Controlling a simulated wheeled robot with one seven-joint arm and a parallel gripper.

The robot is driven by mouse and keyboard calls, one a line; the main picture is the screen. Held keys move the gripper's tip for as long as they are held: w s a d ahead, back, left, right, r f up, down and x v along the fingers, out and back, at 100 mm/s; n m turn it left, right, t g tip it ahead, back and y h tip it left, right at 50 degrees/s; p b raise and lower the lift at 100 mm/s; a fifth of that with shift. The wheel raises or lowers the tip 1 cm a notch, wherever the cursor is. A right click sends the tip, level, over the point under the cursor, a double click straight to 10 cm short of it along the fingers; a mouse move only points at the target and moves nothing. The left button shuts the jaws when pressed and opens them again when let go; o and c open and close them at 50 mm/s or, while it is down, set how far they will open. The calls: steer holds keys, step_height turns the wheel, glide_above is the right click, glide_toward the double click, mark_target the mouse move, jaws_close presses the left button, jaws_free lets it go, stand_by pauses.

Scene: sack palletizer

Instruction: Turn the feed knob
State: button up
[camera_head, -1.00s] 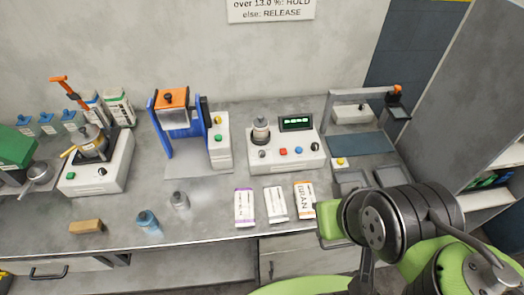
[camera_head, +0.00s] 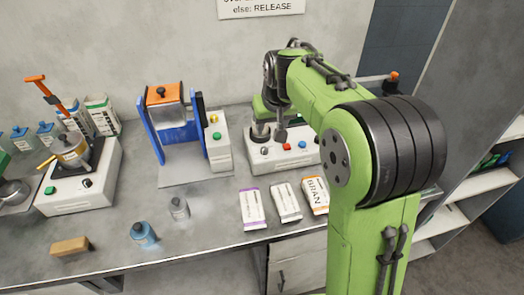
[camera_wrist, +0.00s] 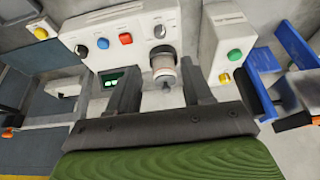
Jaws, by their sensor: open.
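The white control unit (camera_head: 270,163) stands on the bench behind the packets; I cannot read which knob is the feed knob. In the wrist view the unit (camera_wrist: 140,54) appears inverted, with one knob (camera_wrist: 159,31) by the red button and another (camera_wrist: 81,50) beyond the blue button. A metal-topped canister (camera_wrist: 165,68) stands on the unit, between my fingers in that picture. My gripper (camera_wrist: 158,85) is open, above the unit's back part and apart from both knobs. In the head view my arm covers the unit's right end and its display.
A blue frame press (camera_head: 176,135) and a narrow white box with a green button (camera_head: 216,135) stand left of the unit. Several packets (camera_head: 285,202) lie in front.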

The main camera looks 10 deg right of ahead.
mark_target(264, 149)
steer(key=b+x, duration=0.2)
steer(key=x, duration=1.2)
steer(key=shift+f, duration=0.1)
jaws_close()
